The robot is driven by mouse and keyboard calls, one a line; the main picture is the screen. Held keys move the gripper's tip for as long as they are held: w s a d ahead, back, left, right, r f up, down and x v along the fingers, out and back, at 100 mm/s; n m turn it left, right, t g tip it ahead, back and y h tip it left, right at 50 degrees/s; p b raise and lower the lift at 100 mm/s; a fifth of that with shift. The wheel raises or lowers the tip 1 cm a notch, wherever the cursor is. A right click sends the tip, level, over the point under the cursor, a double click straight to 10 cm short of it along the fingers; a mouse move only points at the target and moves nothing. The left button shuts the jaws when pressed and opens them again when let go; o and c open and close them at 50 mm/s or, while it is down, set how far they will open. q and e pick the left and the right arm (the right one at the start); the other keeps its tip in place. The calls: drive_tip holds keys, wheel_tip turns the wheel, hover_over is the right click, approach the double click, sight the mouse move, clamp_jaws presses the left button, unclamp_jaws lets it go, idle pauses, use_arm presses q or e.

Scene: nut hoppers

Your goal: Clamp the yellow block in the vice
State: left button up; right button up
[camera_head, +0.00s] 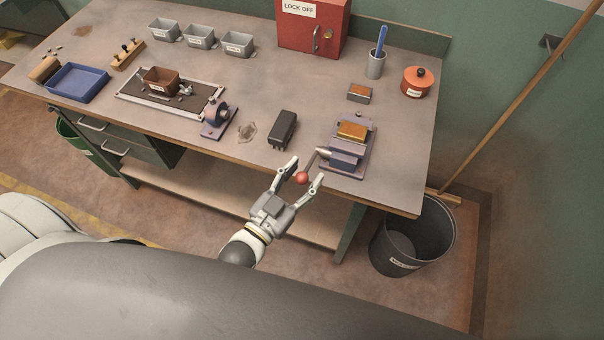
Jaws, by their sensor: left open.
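The vice (346,157) is a purple-grey block on a base plate near the front right edge of the workbench. The yellow block (353,130) sits at the top of the vice, between its jaws as far as I can see. I cannot tell how tightly the jaws hold it. A handle with a red ball knob (302,178) sticks out from the vice toward the front left. My left gripper (305,176) is open, its two fingers on either side of the red knob. I cannot tell whether they touch it. My right gripper is not in view.
A black box (283,129) lies left of the vice, and a small orange-topped box (359,93) behind it. A cup with a blue tool (376,63) and an orange pot (416,81) stand farther back. A dark bin (391,248) stands on the floor at right.

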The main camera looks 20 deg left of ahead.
use_arm(q)
drive_tip(key=shift+c, duration=0.5)
clamp_jaws()
drive_tip(key=shift+f, duration=0.1)
drive_tip(key=shift+s+f+b, duration=0.1)
drive_tip(key=shift+f+b, duration=0.3)
drive_tip(key=shift+b, duration=0.35)
drive_tip(key=shift+s+f+t+b, duration=0.1)
drive_tip(key=shift+s+t+b, duration=0.05)
drive_tip(key=shift+t+b, duration=0.25)
